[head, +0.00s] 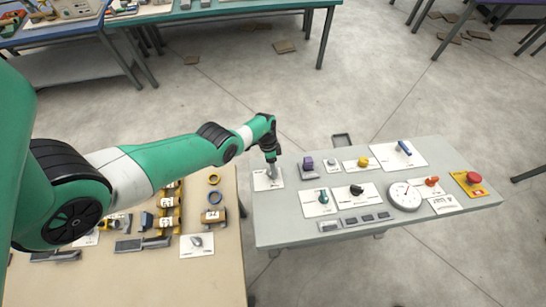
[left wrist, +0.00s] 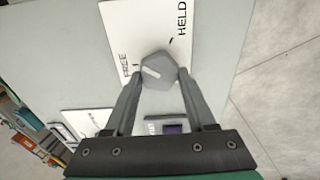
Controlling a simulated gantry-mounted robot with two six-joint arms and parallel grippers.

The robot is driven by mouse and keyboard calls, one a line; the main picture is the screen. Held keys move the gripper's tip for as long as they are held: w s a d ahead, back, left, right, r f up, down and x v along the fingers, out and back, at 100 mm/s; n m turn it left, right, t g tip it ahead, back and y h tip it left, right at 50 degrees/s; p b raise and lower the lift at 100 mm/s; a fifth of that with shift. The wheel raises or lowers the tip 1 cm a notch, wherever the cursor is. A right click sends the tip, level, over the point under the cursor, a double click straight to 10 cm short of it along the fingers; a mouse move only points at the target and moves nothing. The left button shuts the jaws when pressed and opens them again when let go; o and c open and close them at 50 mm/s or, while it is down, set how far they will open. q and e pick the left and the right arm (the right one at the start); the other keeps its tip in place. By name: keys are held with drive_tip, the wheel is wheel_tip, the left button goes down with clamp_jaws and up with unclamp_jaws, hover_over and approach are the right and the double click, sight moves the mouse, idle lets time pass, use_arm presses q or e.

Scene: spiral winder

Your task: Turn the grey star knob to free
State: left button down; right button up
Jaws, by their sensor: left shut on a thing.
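The grey star knob (left wrist: 159,68) sits on a white plate (left wrist: 117,20) marked FREE and HELD. In the left wrist view FREE is on the left and HELD at the upper right. A pale mark on the knob lies on its left part, toward the FREE side; its exact alignment is hard to tell. My left gripper (left wrist: 160,76) is shut on the knob, one finger on each side. In the head view my left gripper (head: 271,168) points down at the plate (head: 262,185) at the panel's left end and hides most of the knob. My right gripper is not in view.
The grey panel (head: 290,230) also carries a purple part (head: 307,163), a yellow knob (head: 363,162), a blue lever (head: 404,148), a dial (head: 404,196) and a red button (head: 473,178). A beige table (head: 215,275) with several parts stands at left.

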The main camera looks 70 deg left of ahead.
use_arm(q)
drive_tip(key=shift+n, duration=2.7)
drive_tip(key=shift+y, duration=0.3)
drive_tip(key=shift+c, duration=1.1)
unclamp_jaws()
drive_tip(key=p+v, duration=0.4)
drive_tip(key=p, duration=0.1)
drive_tip(key=shift+d+r, duration=0.1)
drive_tip(key=shift+r, duration=0.2)
drive_tip(key=p+v, duration=0.2)
drive_tip(key=v, duration=0.1)
drive_tip(key=shift+a, duration=0.25)
